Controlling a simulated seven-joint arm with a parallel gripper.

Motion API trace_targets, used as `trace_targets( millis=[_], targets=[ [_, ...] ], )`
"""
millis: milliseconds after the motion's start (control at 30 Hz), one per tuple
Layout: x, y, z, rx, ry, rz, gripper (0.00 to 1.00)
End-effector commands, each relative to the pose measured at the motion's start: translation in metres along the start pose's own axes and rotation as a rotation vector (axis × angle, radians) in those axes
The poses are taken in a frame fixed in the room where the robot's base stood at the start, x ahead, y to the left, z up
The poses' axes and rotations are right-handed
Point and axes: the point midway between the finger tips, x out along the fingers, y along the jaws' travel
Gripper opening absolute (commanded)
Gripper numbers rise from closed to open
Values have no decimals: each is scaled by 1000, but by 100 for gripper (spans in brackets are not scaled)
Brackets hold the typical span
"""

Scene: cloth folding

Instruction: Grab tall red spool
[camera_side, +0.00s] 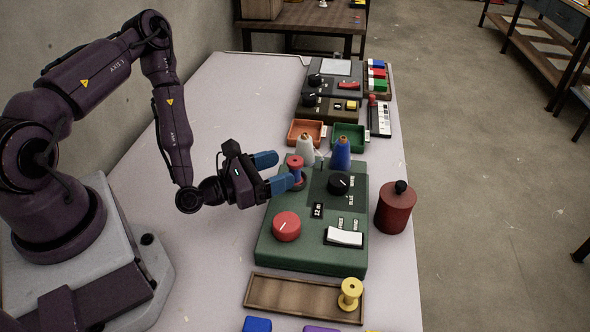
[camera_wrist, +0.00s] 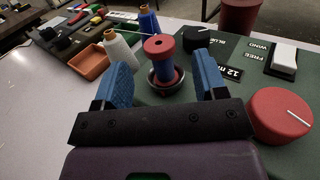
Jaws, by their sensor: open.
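The tall spool (camera_side: 296,165) has red ends and stands upright on the green machine box. In the wrist view the red-ended spool (camera_wrist: 160,54) shows a blue wound middle and sits in a dark round holder. My gripper (camera_side: 279,171) is open, its blue fingers level and pointing at the spool. In the wrist view my gripper (camera_wrist: 160,80) has one finger to the left and one to the right of the spool's near side, with gaps to it. The spool's lower part is partly hidden by a finger in the side view.
The green box (camera_side: 311,254) carries a red knob (camera_side: 287,226), a black knob (camera_side: 339,183) and a white switch (camera_side: 344,237). White (camera_side: 305,150) and blue (camera_side: 341,154) thread cones stand close behind the spool. A red canister (camera_side: 394,208) is right; a yellow spool (camera_side: 350,294) sits on a wooden tray (camera_side: 285,292).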

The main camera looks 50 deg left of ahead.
Motion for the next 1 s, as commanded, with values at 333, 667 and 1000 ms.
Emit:
trace_targets(
  millis=[333, 667, 1000],
  targets=[
    [41, 0, 0, 2, -1, -1, 65],
    [41, 0, 0, 2, 0, -1, 38],
    [41, 0, 0, 2, 0, -1, 8]
  ],
)
